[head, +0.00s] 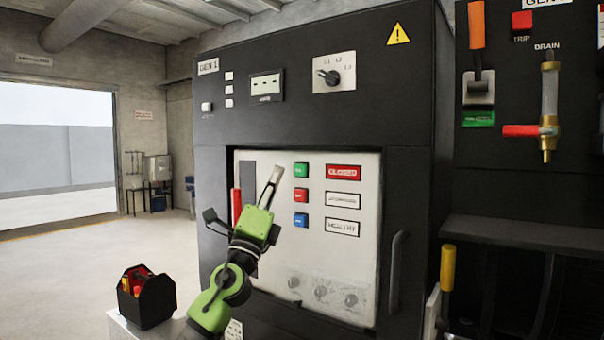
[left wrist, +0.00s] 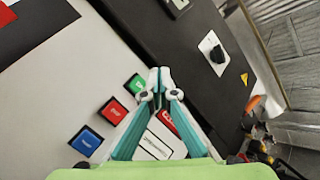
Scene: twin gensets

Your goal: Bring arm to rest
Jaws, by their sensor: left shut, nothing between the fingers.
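My left gripper (head: 272,184) is raised in front of the white panel (head: 340,250) of the black GEN 1 cabinet (head: 300,125). Its fingers are shut and empty, pointing up beside the green button (head: 300,170). In the left wrist view its fingertips (left wrist: 158,80) meet next to the green button (left wrist: 135,85). A red button (head: 300,195) and a blue button (head: 300,220) sit below the green one. The labels to their right include a red CLOSED label (head: 343,172). I cannot tell whether the gripper touches the panel. My right gripper is not in view.
A red handle (head: 236,206) shows left of my gripper. A dark knob (head: 330,77) is on the upper cabinet. A black toolbox (head: 146,298) stands on a light surface at lower left. A second cabinet (head: 520,180) with levers is at right. The floor at left is clear.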

